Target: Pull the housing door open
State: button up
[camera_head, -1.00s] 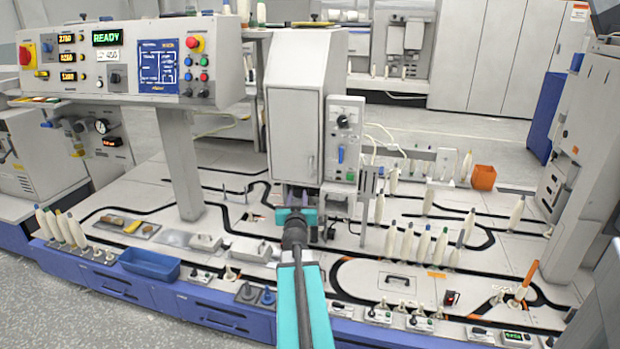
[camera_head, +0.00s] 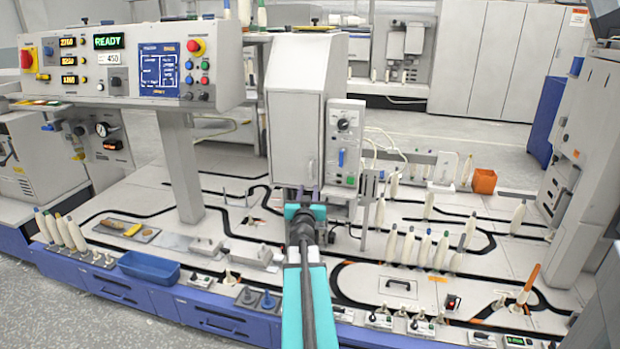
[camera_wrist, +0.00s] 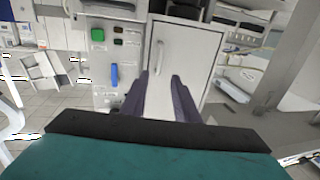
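The housing (camera_head: 305,75) is a tall pale grey cabinet at the middle of the head view. Its door (camera_head: 292,140) looks shut, with a slim vertical handle (camera_head: 312,167) low near its right edge. In the wrist view the door (camera_wrist: 195,60) fills the upper middle, and the pale bar handle (camera_wrist: 160,54) stands near its left edge. My gripper (camera_wrist: 160,76) is open. Its two dark fingers point at the door, with the handle just beyond the gap between their tips. In the head view my gripper (camera_head: 309,196) is low in front of the housing; its contact with the handle cannot be told.
A control box (camera_head: 343,145) with a knob and blue switch adjoins the housing on the right. A grey post (camera_head: 180,165) stands to the left under the READY panel (camera_head: 125,62). Several white bobbins (camera_head: 425,248) stand on the deck at right. A blue tray (camera_head: 149,266) sits front left.

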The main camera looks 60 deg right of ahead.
aim_at(311, 173)
jog(key=shift+b+x, duration=0.6)
jog(key=shift+x, duration=5.3)
grip_shut()
